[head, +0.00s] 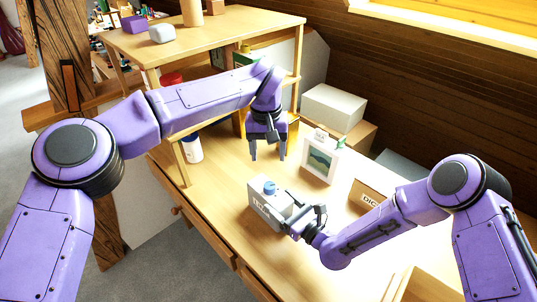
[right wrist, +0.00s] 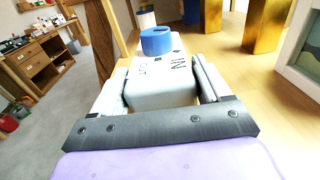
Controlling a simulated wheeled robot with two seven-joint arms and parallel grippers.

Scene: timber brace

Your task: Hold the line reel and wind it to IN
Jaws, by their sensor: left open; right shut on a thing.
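The line reel is a pale grey box (head: 262,205) with a blue round knob (head: 270,187) on its top. It stands on the wooden desk. My right gripper (head: 302,218) is shut on the box from its right side. In the right wrist view the box (right wrist: 162,85) sits between the two fingers, with dark lettering on its top and the blue knob (right wrist: 156,41) at its far end. My left gripper (head: 268,150) is open and empty, pointing down above the desk, higher than the knob and apart from it.
A framed picture (head: 319,160) stands right of my left gripper. A shelf (head: 225,30) rises at the back left, with a white jar (head: 192,148) beneath. The desk's front edge is at left.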

